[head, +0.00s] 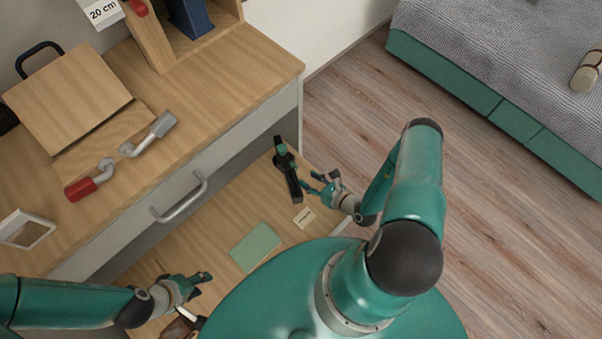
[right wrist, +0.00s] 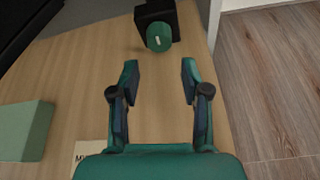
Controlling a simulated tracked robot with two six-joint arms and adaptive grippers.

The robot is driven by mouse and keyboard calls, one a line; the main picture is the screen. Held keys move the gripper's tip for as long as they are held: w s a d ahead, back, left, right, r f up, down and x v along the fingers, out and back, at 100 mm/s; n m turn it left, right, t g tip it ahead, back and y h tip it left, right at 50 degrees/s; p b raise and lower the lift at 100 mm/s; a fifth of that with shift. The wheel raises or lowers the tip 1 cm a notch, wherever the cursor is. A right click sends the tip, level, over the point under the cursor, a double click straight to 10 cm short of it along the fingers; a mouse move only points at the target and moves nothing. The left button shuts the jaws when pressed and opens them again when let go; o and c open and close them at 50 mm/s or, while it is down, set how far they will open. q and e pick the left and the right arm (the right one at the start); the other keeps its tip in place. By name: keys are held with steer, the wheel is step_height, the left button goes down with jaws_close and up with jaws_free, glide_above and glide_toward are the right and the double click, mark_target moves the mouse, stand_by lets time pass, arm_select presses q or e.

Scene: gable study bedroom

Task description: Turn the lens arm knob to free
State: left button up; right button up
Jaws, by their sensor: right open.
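A green round knob (right wrist: 159,37) with a short white mark sits on a black block (right wrist: 185,22) in the right wrist view. The mark runs nearly up and down there. In the head view this looks like part of the dark stand with an arm (head: 289,178) on the lower wooden surface. My right gripper (head: 322,186) is beside the stand, on its right. In the right wrist view its fingers (right wrist: 159,78) are apart and empty, with the knob beyond the tips and not between them. My left gripper (head: 205,284) is far from it at the lower left; its jaw gap is unclear.
A green flat block (head: 254,247) and a small label card (head: 304,219) lie near the stand. A drawer with a metal handle (head: 180,198) is to the left, under the desk top. A red-handled tool (head: 86,187) lies on the desk. Open floor is at the right.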

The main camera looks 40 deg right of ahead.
steer(key=shift+v, duration=2.55)
